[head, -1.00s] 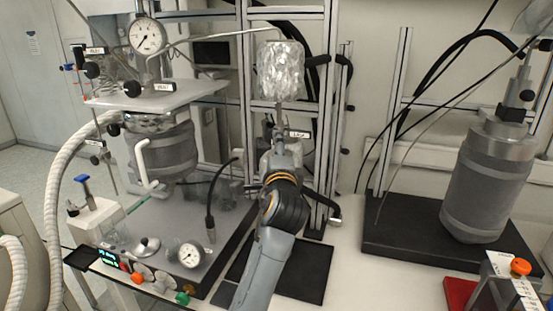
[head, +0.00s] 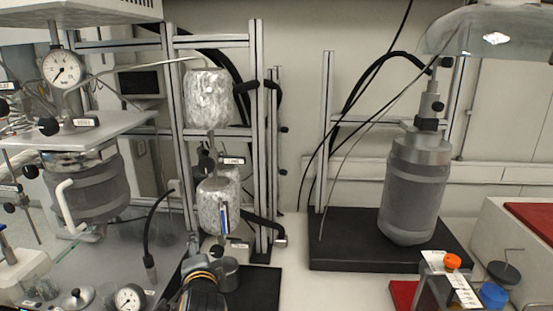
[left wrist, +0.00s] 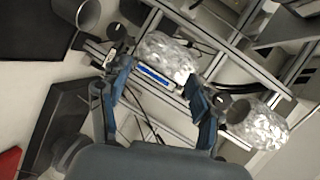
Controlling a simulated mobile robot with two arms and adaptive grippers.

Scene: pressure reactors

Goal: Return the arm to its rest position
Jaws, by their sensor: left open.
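My left arm comes in at the bottom of the head view, where its wrist and left gripper (head: 200,270) show low, in front of the frame with the foil-wrapped vessels. The fingers are hard to make out there. In the left wrist view the left gripper (left wrist: 160,76) has its two blue-grey fingers spread apart with nothing held between them. Beyond the fingers is a foil-wrapped cylinder with a blue strip (left wrist: 170,58). It also shows in the head view (head: 211,207), below the upper foil-wrapped vessel (head: 208,98). My right gripper is not in view.
A reactor with a pressure gauge (head: 63,69) stands at the left. A grey reactor vessel (head: 413,190) stands on a black base (head: 345,252) at the right. White bench between the black bases is clear.

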